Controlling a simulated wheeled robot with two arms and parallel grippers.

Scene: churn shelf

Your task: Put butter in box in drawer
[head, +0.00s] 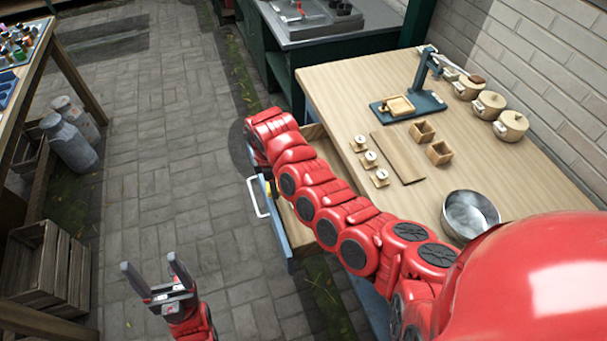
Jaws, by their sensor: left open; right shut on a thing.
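The drawer (278,228) with a grey-blue front and a pale handle (257,198) stands pulled out from the left side of the wooden worktable. A small yellow patch (268,188) shows at the drawer, beside my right arm; I cannot tell if it is butter. My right arm crosses over the drawer and hides much of its inside, including any box there. My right gripper is hidden behind that arm. Two small open wooden boxes (422,131) (439,153) stand on the worktable. My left gripper (153,268) is open and empty above the paving, left of the drawer.
The worktable (345,88) also holds a blue press (408,105), a wooden board (398,157), several small round-topped pieces (370,159), a metal bowl (468,214) and lidded pots (489,104). Crates (42,262) and milk cans (70,142) stand left. The paving between is clear.

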